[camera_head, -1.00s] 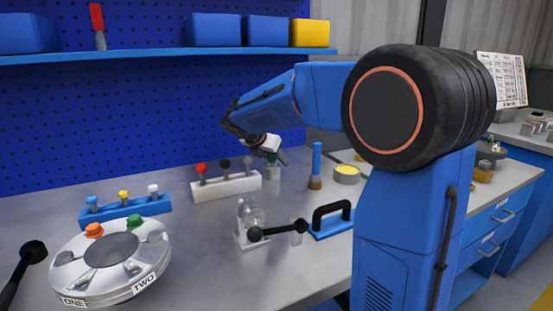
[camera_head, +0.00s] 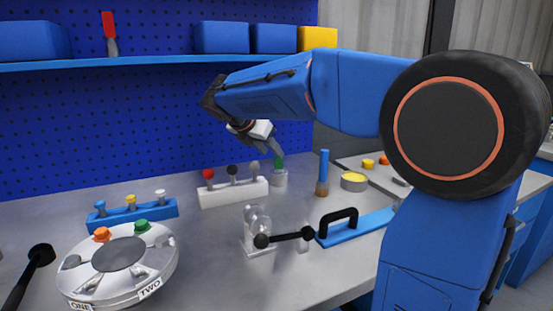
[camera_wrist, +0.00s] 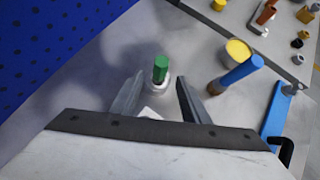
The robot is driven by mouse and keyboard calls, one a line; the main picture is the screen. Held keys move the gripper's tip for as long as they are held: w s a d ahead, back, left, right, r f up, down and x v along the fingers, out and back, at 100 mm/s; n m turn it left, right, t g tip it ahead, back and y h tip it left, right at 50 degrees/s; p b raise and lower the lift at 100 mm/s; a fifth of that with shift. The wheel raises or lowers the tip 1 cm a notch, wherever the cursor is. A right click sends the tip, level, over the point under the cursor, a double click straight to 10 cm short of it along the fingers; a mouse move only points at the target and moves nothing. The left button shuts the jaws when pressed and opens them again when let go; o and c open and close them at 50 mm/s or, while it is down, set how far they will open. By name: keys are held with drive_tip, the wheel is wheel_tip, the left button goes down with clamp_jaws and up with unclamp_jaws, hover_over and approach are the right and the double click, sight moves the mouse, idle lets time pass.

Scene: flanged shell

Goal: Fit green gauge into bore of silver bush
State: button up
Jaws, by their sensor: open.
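The green gauge (camera_head: 280,162) stands upright at the silver bush (camera_head: 280,179) on the bench. In the wrist view the green gauge (camera_wrist: 160,68) rises from the top of the bush (camera_wrist: 158,84), its lower end hidden, so it appears to sit in the bore. How deep it sits I cannot tell. My gripper (camera_head: 273,148) is just above and to the left of the gauge in the head view. In the wrist view my gripper (camera_wrist: 159,88) is open, its two fingers apart on either side of the bush, with nothing held between them.
A white block with several pegs (camera_head: 234,194) stands just left of the bush. A blue-handled brush (camera_head: 323,172) and a yellow-topped tin (camera_head: 354,182) stand to the right. A clear fixture with a black-knobbed lever (camera_head: 257,232) and a blue handled plate (camera_head: 350,232) are in front.

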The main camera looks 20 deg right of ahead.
drive_tip(key=v, duration=0.6)
idle(0.3)
